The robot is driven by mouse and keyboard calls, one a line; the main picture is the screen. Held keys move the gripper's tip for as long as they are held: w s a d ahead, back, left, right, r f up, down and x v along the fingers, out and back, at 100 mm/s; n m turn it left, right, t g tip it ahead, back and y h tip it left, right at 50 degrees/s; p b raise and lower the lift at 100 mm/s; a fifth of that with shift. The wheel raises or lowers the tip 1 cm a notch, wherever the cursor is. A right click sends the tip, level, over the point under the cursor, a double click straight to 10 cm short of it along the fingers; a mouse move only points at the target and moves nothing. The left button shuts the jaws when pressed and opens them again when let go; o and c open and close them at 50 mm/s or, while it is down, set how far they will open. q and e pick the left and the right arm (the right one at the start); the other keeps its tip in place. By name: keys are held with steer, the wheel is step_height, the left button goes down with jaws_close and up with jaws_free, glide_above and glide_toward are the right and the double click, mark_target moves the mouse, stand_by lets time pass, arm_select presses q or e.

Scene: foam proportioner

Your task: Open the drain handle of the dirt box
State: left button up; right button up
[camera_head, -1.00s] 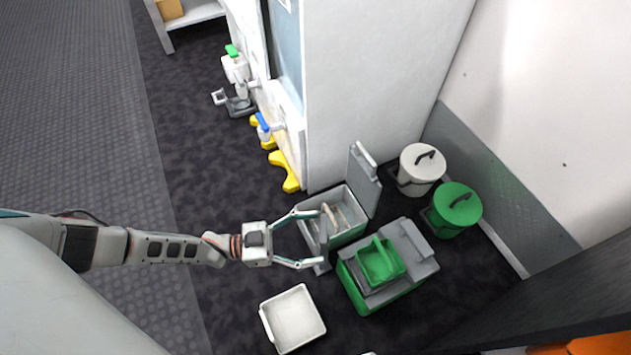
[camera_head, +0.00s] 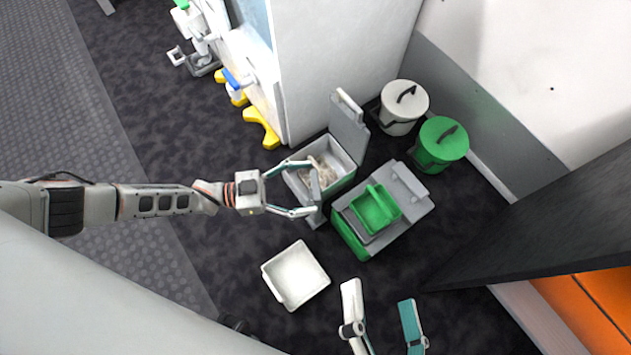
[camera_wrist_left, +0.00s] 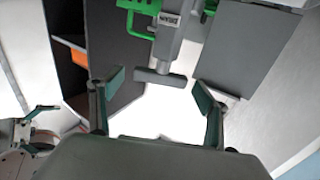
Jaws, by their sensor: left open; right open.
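The dirt box appears to be the grey open-topped box (camera_head: 345,185) in the head view, with its lid (camera_head: 347,128) raised and brownish matter inside. A grey T-shaped handle (camera_wrist_left: 160,78) shows in the wrist view. It lies close ahead of and between the spread fingertips of my left gripper (camera_wrist_left: 160,90), with space on both sides. In the head view my left gripper (camera_head: 316,188) is open at the box's near left side, its fingers partly hiding it. My right gripper (camera_head: 380,300) is open and empty at the lower middle.
A white tray (camera_head: 296,275) lies on the floor below the box. A green-and-grey box (camera_head: 355,238) stands right of it. White (camera_head: 402,112) and green (camera_head: 440,148) lidded bins stand behind. A dark panel (camera_head: 560,215) is at right. Floor at left is clear.

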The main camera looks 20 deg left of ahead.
arm_select(q)
steer(key=shift+x, duration=1.3)
arm_select(e)
steer(key=shift+a, duration=0.1)
arm_select(q)
steer(key=c, duration=1.1)
steer(key=shift+r+n+t, duration=0.1)
steer(key=shift+n+t, duration=0.2)
steer(key=shift+t, duration=0.1)
arm_select(e)
steer(key=shift+w+r, duration=0.1)
steer(key=shift+r, duration=0.1)
arm_select(q)
steer(key=shift+n+t+y+p, duration=0.5)
steer(key=shift+t+y, duration=0.1)
steer(key=shift+t, duration=0.1)
steer(key=n+t+y+p, duration=0.1)
steer(key=n+t+y, duration=0.2)
steer(key=shift+n+t+y, duration=0.5)
steer(key=shift+t+y, duration=0.2)
steer(key=shift+y, duration=0.1)
arm_select(e)
steer(key=d+n, duration=0.2)
steer(key=n, duration=0.1)
steer(key=shift+w+f, duration=0.1)
steer(key=shift+f, duration=0.05)
